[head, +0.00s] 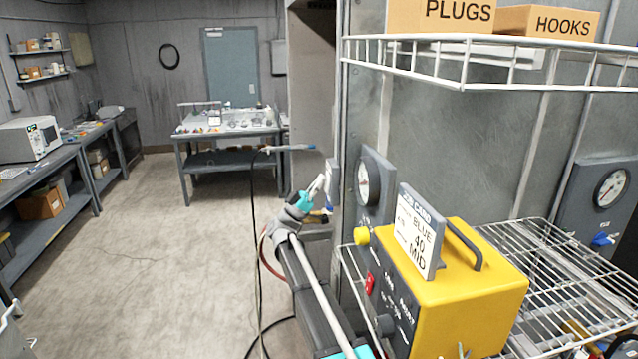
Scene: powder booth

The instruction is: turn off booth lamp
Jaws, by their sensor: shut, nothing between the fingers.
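My gripper (317,187) is in the middle of the head view, at the end of my raised arm. Its fingers are shut and empty, pointing up and away. A small grey box or plate (333,182) is on the booth's edge just right of the fingertips. I cannot tell whether the fingers touch it, and its front face is not visible. No lamp can be clearly made out, nor a switch marked for one. The booth's grey side wall (460,150) fills the right of the view.
A yellow control unit (480,290) with a red switch (370,283) and a card stands on a wire shelf (560,260), close right of my arm. A gauge (363,184) is behind it. A blue-ended wand (290,148) and hoses are beyond my gripper. The floor at left is open.

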